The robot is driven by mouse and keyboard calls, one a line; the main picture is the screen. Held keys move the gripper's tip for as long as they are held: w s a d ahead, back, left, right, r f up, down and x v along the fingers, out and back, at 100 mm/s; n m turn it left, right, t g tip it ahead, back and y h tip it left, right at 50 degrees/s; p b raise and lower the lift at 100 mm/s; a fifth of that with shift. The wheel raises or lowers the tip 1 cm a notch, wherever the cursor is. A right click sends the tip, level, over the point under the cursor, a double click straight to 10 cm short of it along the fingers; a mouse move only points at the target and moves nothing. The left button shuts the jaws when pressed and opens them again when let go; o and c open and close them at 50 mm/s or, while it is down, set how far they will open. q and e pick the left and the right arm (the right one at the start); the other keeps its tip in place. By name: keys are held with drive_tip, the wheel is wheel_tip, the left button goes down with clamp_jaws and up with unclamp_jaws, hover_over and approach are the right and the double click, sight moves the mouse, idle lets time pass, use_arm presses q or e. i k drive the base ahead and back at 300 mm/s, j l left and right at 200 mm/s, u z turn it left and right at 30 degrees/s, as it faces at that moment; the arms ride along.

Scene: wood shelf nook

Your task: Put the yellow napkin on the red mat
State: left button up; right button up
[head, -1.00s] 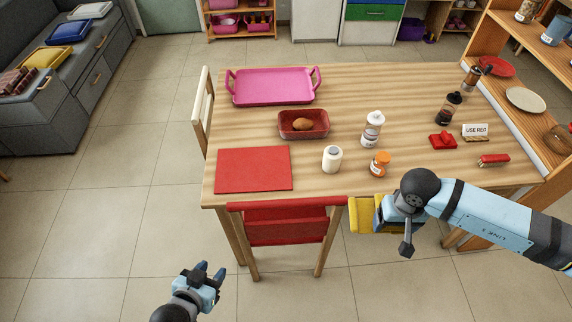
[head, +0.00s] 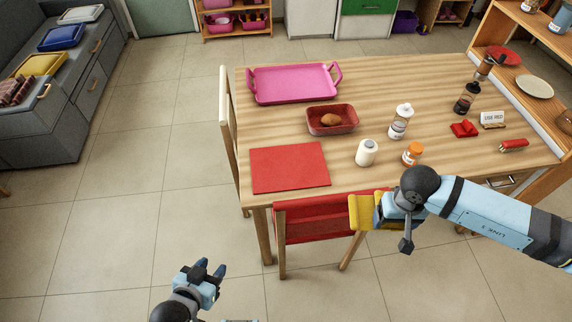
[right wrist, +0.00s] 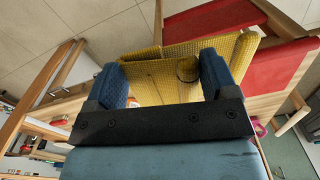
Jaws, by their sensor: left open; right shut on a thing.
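The yellow napkin (head: 362,211) is held by my right gripper (head: 378,210), in front of the table's near edge and beside the red chair. In the right wrist view the napkin (right wrist: 165,80) lies between the two blue fingers of the gripper (right wrist: 170,82), folded and hanging beyond them. The red mat (head: 290,167) lies flat at the table's near left corner, to the left of the napkin and apart from it. My left gripper (head: 212,270) is open and empty, low over the floor at the left.
A red chair (head: 322,217) stands at the table's front edge below the mat. On the wooden table (head: 290,123) are a pink tray (head: 293,84), a red dish (head: 332,119) with a brown item, a white roll (head: 367,152), an orange-capped jar (head: 412,154) and a white-capped bottle (head: 400,122). The mat is bare.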

sight(274, 167)
drive_tip(key=i+j+z, duration=0.1)
drive_tip(key=j, duration=0.35)
drive_tip(key=i+j, duration=0.1)
drive_tip(key=j, duration=0.35)
drive_tip(key=i+j+z, duration=0.2)
drive_tip(key=i+j, duration=0.35)
drive_tip(key=j, duration=0.15)
